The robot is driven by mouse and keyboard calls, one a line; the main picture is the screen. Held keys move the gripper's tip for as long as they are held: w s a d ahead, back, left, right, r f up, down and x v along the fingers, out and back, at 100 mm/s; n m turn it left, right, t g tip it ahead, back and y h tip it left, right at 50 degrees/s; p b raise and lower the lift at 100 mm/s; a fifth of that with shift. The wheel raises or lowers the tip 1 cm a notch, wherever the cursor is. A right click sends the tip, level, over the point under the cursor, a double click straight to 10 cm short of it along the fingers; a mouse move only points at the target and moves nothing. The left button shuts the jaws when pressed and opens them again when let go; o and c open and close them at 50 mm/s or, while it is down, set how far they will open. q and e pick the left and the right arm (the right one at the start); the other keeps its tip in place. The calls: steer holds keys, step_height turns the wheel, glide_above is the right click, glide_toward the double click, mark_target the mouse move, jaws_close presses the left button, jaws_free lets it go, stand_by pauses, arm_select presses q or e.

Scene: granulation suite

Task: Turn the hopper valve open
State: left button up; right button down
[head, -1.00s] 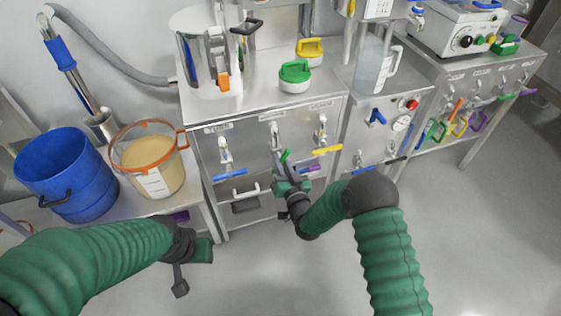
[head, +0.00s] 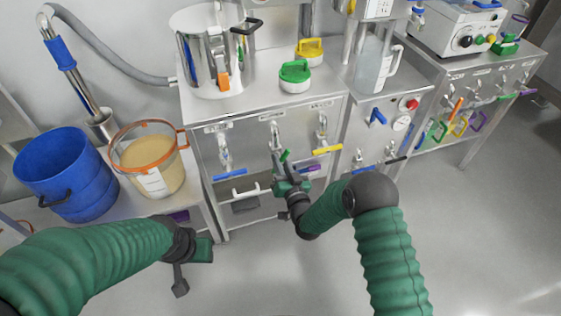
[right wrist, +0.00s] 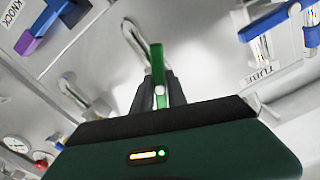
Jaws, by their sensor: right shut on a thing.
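A green valve lever (head: 285,156) sits on the front of the steel cabinet, at the middle valve of its upper row. My right gripper (head: 284,176) is at this lever. In the right wrist view, my right gripper (right wrist: 160,97) is shut on the green lever (right wrist: 158,62), which stands up between its dark fingers. The fingers hide the lever's lower end. I cannot read the label above this valve. My left gripper (head: 190,265) hangs at the lower left, away from the cabinet and its valves; its jaws are unclear.
A blue lever (head: 230,173), a yellow lever (head: 328,149) and a purple lever (head: 309,169) flank the green one closely. A drawer handle (head: 247,190) lies below. An orange-rimmed bucket (head: 146,165) and a blue bucket (head: 62,175) stand left. Floor in front is clear.

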steer(key=c, duration=1.5)
jaws_free()
steer(key=shift+s+f, duration=0.1)
steer(key=shift+f, duration=0.3)
steer(key=shift+o, duration=0.9)
steer(key=shift+r, duration=0.2)
steer(key=p+v, duration=0.4)
steer(key=v, duration=1.2)
steer(key=shift+s, duration=0.35)
steer(key=shift+d, duration=0.1)
